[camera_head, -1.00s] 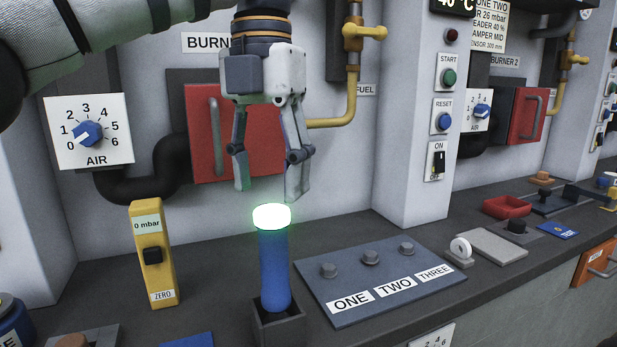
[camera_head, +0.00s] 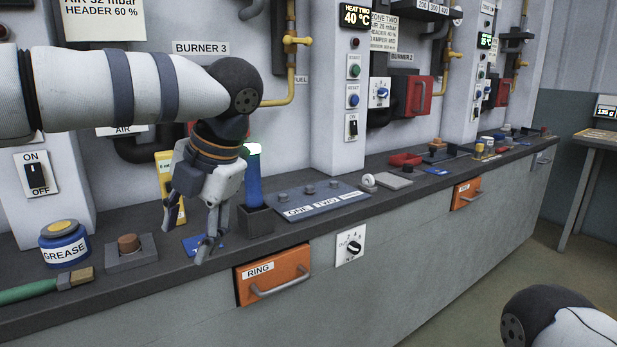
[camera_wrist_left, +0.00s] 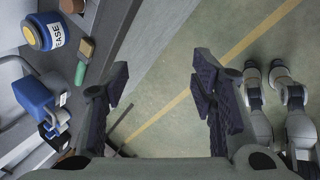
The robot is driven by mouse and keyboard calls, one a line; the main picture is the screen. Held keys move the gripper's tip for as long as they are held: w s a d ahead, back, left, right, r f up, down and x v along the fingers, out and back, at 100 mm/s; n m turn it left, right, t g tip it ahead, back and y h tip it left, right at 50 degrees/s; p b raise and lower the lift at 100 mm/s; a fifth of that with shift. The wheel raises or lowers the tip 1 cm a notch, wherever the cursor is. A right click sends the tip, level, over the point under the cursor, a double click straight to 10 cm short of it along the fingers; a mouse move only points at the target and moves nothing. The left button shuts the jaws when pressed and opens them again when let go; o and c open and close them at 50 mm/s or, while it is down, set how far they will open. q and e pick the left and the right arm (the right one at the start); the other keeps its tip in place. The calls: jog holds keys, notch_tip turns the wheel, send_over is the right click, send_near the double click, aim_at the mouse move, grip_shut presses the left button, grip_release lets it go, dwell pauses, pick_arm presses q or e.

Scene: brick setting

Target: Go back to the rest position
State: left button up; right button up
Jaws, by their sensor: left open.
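My left gripper (camera_head: 190,232) hangs in front of the counter with its fingers pointing down. It is open, with nothing between its fingers; it also shows open in the left wrist view (camera_wrist_left: 163,85), above the floor. The blue cylinder (camera_head: 254,185) with a glowing whitish-green top stands upright in a dark square holder (camera_head: 257,220), just right of and behind the gripper, apart from it. Part of my right arm shows at the lower right of the head view, but its gripper is not seen.
The grey counter (camera_head: 330,260) carries a grease pot (camera_head: 64,246), a brush (camera_head: 50,287), a block with a brown knob (camera_head: 130,250) and a ONE-TWO-THREE panel (camera_head: 312,200). An orange RING drawer (camera_head: 272,274) is in its front. Open floor (camera_head: 440,315) lies to the right.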

pick_arm(q)
jog(key=w+a+f+m+t+y, duration=0.2)
jog(key=f+m, duration=0.2)
jog(key=f, duration=0.4)
jog(key=w+a+f+m+t+y, duration=0.1)
jog(key=w+a+f+m+t, duration=0.2)
jog(key=f, duration=0.6)
jog(key=s+d+f+m+h, duration=0.3)
jog(key=s+f+m+h, duration=0.2)
jog(key=s+f+m, duration=1.2)
jog(key=s+a+f+m+g+h, duration=0.1)
jog(key=s+m+g, duration=0.1)
jog(key=s, duration=0.8)
jog(key=s+a+f+m+g+h, duration=0.1)
jog(key=s+f+m+g, duration=0.1)
jog(key=s, duration=0.8)
jog(key=s+a+f+m+g, duration=0.1)
jog(key=s+g, duration=0.4)
jog(key=s, duration=0.5)
jog(key=shift+f+m+h+p, duration=0.4)
jog(key=shift+f+m+p, duration=0.1)
jog(key=shift+m, duration=0.7)
pick_arm(e)
jog(key=shift+w+a+r, duration=0.1)
jog(key=shift+w+r, duration=0.2)
jog(key=shift+w, duration=0.3)
jog(key=shift+w+r, duration=0.3)
jog(key=shift+w, duration=0.3)
pick_arm(q)
jog(key=shift+c, duration=0.2)
